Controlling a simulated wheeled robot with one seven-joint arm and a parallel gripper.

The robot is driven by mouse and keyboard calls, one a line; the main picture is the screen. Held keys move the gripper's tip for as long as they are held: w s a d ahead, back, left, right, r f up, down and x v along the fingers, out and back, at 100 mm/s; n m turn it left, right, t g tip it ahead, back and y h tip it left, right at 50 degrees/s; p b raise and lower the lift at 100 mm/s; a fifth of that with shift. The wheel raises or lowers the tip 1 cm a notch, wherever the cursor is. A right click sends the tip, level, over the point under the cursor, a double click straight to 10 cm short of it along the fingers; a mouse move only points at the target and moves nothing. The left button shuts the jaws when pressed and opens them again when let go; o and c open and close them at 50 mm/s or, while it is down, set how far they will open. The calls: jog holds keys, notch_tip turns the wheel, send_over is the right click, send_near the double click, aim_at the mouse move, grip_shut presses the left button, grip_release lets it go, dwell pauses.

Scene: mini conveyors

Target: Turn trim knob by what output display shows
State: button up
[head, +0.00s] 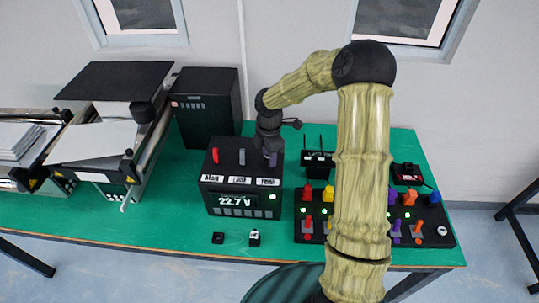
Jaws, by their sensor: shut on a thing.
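A black output box (214,196) stands on the green table. Its front display (235,201) reads 22.7 V, with a green light to its right. The fingers are small and dark here, so the knob's angle is hard to read.
A panel of coloured levers (440,240) stands to the right, partly behind my arm. A small black device with antennas (318,160) is just right of the box. A tall black cabinet (208,105) stands behind, and conveyors (100,140) are at the left. The table front is mostly clear.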

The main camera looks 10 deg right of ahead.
jog(key=m+b, duration=0.1)
jog(key=m, duration=0.8)
jog(key=shift+w+m+b, duration=0.1)
jog(key=shift+m+b, duration=0.3)
jog(key=m, duration=0.4)
jog(key=shift+m+b, duration=0.3)
jog(key=shift+b, duration=0.1)
jog(key=m, duration=0.5)
jog(key=shift+r+b, duration=0.1)
jog(key=shift+b, duration=0.2)
jog(key=o, duration=1)
